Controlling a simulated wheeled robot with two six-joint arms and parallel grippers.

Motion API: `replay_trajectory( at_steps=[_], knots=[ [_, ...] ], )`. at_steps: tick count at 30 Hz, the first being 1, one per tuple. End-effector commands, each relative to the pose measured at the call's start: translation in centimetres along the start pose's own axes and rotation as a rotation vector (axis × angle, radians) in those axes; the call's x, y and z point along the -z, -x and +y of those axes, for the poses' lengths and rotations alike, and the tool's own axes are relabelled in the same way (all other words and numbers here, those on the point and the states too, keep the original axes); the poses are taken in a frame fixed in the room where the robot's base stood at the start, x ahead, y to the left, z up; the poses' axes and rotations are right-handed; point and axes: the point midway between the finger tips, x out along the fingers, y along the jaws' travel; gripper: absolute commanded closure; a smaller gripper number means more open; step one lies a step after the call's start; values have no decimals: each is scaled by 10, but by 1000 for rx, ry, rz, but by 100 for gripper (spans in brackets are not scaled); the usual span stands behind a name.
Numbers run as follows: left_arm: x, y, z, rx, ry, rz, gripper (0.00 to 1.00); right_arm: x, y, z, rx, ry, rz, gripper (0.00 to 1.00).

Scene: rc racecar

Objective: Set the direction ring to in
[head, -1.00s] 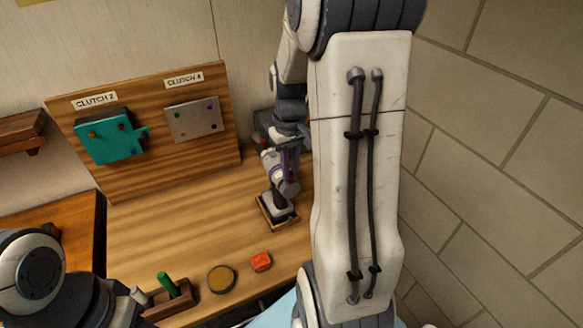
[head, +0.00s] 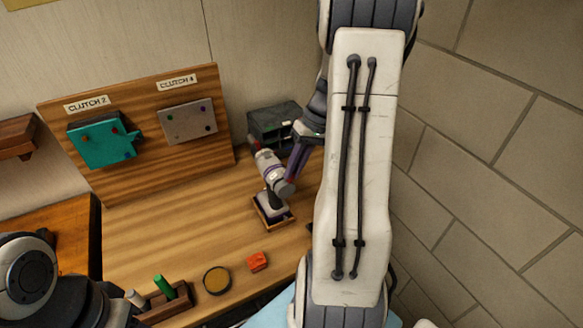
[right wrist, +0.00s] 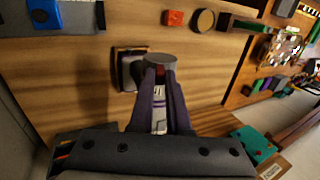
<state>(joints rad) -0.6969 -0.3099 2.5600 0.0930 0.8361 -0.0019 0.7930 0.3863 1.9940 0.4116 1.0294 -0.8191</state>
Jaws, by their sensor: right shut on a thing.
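A white and grey power drill (head: 266,164) with a purple band stands upright on its dark foot in a small wooden-edged tray (head: 289,221) on the bench. My right gripper (head: 290,180) comes down at a slant from the upper right, its fingers against the drill's near end. In the right wrist view its fingertips (right wrist: 160,77) are shut on a red band behind the grey end, which looks like the direction ring (right wrist: 160,71). The fingers hide most of the ring, and I cannot read any marking on it. Of my left arm only upper links show.
A dark drawer box (head: 272,122) stands behind the drill. A board with a teal plate (head: 103,143) and a grey plate (head: 188,122) stands at the back left. A red block (head: 257,261), a round tin (head: 216,280) and a wooden holder (head: 167,301) lie along the front.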

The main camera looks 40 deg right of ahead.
Motion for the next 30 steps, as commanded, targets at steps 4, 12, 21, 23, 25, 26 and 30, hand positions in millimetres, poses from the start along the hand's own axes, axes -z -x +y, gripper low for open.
replay_trajectory(
  at_steps=[4, 12, 21, 23, 25, 26, 30],
  knots=[
    [0, -2, 0, 0, 1, 0, 50, 1, 0, 6, 61, -2, 3, 100],
    [0, -3, 0, 0, 1, 0, 50, 1, 0, 8, 106, -1, 3, 100],
    [0, -2, 0, 0, 1, 0, 50, 1, 0, 8, 107, 0, 2, 100],
    [0, -2, 0, 0, 1, 0, 50, 1, 0, 8, 107, 0, 2, 78],
    [0, -2, 0, 0, 1, 0, 50, 1, 0, 7, 107, 0, 2, 55],
    [0, -2, 0, 0, 1, 0, 50, 1, 0, 7, 107, 0, 2, 55],
    [0, -2, 0, 0, 1, 0, 50, 0, 0, 7, 107, 0, 1, 55]
  ],
)
